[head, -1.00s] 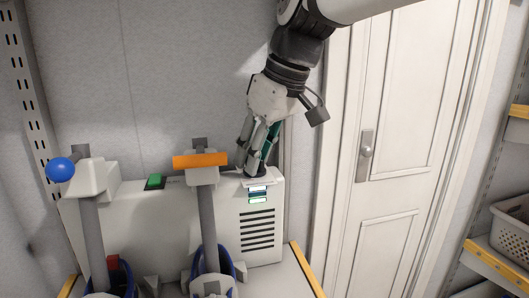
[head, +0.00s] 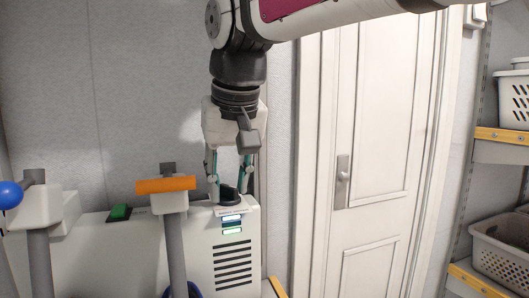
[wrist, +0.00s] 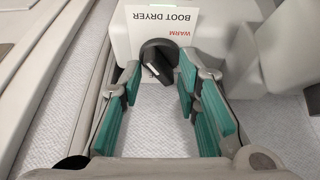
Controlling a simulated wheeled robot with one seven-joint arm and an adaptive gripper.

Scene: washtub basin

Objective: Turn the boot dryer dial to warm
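The boot dryer (head: 150,260) is a pale box against the wall. Its black dial (wrist: 158,54) shows in the wrist view, with a white mark on its lower part. A white label reads "BOOT DRYER", with "WARM" in red (wrist: 180,33), upside down and to the upper right of the dial. My gripper (head: 229,188) points down over the dryer's right end. Its teal-padded fingers stand apart on either side of the dial, which also shows in the head view (head: 229,194). I cannot tell whether either finger touches it.
An orange bar (head: 166,185) on a post and a blue ball (head: 10,194) on another stand left of my gripper. A green switch (head: 120,211) is on the dryer top. A white door (head: 375,120) and shelves with baskets (head: 503,240) are at right.

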